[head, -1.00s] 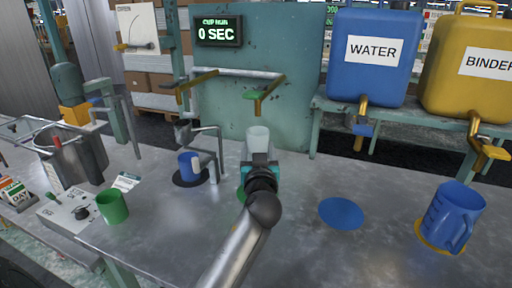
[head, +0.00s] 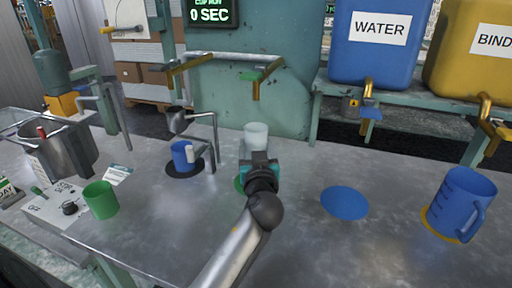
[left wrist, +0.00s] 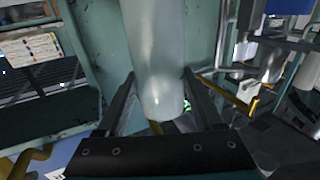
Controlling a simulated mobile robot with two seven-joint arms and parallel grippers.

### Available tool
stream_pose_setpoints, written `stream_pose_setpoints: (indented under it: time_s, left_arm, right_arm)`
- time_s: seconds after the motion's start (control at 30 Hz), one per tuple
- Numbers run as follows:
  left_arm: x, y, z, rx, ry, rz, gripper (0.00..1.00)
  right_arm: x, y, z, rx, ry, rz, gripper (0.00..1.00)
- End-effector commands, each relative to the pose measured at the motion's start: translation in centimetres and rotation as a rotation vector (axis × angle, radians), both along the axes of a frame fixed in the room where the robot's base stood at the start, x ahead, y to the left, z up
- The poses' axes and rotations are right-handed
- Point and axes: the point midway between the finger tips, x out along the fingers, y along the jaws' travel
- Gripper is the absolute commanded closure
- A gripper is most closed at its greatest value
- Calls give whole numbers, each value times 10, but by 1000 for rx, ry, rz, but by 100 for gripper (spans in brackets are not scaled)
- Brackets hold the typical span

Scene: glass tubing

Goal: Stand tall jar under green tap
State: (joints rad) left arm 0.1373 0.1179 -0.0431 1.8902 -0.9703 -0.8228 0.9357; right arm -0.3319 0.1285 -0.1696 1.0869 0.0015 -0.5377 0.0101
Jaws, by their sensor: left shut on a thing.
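The tall jar (head: 256,133) is a frosted white cylinder. My left gripper (head: 259,158) is shut on it and holds it in front of the teal panel. In the left wrist view the jar (left wrist: 158,65) stands between the two fingers. The green tap (head: 252,75) hangs from a pipe above and behind the jar in the head view. A green disc (head: 238,184) on the bench is mostly hidden by my gripper. Whether the jar's base touches the bench is hidden. My right gripper is not in view.
A blue cup (head: 181,156) on a dark disc and a bent metal stand (head: 214,135) are left of the jar. A green cup (head: 100,200) stands further left. A bare blue disc (head: 344,202) and a blue jug (head: 461,200) are right. Bench between is clear.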

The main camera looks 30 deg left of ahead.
Motion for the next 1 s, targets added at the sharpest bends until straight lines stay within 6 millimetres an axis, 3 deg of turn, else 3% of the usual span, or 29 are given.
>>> stream_pose_setpoints:
  time_s: [0.33, 0.37, 0.6, 1.0]
  left_arm:
    - [0, 0, -2, 0, -1, 0, 100]
    - [0, 0, -3, -1, -1, 0, 30]
    - [0, 0, -2, -1, -1, 0, 3]
    - [0, 0, 0, 0, 0, 0, 2]
  right_arm:
    - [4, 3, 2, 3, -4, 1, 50]
    - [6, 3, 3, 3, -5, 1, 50]
    - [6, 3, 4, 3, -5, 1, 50]
    - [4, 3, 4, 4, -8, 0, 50]
